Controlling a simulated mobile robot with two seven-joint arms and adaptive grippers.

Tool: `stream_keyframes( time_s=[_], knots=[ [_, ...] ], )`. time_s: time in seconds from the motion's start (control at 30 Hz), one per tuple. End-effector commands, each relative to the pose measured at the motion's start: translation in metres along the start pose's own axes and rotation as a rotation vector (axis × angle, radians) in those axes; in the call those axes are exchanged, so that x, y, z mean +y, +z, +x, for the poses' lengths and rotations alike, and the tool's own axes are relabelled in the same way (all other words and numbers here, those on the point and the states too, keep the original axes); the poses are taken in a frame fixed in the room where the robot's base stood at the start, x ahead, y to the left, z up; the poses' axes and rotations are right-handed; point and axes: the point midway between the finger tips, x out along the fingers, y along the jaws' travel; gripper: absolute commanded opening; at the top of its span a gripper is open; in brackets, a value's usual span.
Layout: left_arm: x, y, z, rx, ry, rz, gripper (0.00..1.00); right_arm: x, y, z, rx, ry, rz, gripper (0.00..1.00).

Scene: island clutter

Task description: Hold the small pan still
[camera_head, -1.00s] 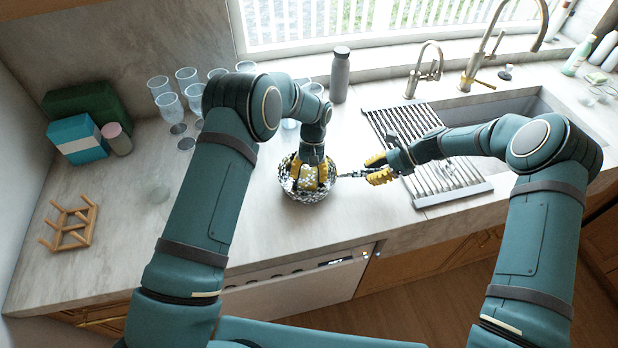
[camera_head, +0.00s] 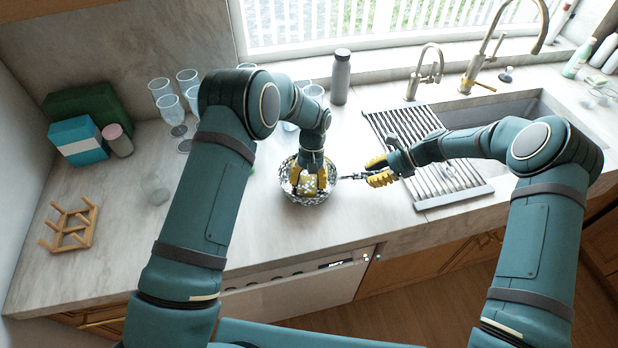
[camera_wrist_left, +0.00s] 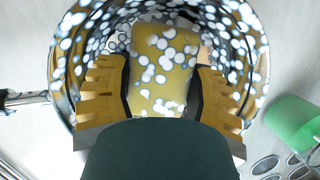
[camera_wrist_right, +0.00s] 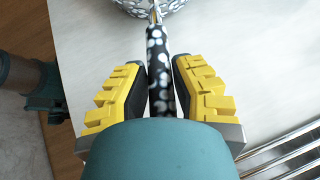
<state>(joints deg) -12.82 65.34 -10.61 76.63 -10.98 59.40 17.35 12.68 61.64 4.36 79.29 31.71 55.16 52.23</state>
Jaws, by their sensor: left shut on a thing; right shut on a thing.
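My left gripper (camera_head: 311,180) reaches down into the pan. It is shut on a yellow sponge (camera_wrist_left: 163,60) with white, foam-like spots. The fingers and sponge hide part of the pan's inside. Whether the sponge touches the pan's bottom is hard to tell.
Several glasses (camera_head: 171,110) stand behind my left arm. A grey bottle (camera_head: 340,78) stands at the back. A wooden rack (camera_head: 70,228) is far left. The counter front-left of the pan is clear.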

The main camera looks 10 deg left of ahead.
Motion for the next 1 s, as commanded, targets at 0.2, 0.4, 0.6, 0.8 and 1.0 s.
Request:
stream_keyframes(
  time_s=[0.2,0.4,0.6,0.8,1.0],
  knots=[
    [-0.001,0.0,0.002,-0.004,-0.002,0.0,0.3,0.001,-0.001,0.001,0.0,0.001,0.001,0.0],
    [-0.002,-0.011,-0.002,-0.003,-0.002,-0.002,0.3,0.001,-0.001,0.001,0.0,0.002,0.001,0.0],
    [-0.003,-0.021,-0.006,-0.003,-0.001,-0.001,0.3,0.001,-0.001,0.001,0.0,0.001,0.001,0.0],
    [-0.003,-0.022,-0.008,-0.003,-0.001,0.0,0.3,0.0,-0.001,0.001,0.0,0.001,0.001,0.0],
    [-0.003,-0.02,-0.007,-0.003,-0.001,0.0,0.3,0.0,-0.001,0.001,0.0,0.001,0.001,0.0]
  ],
)
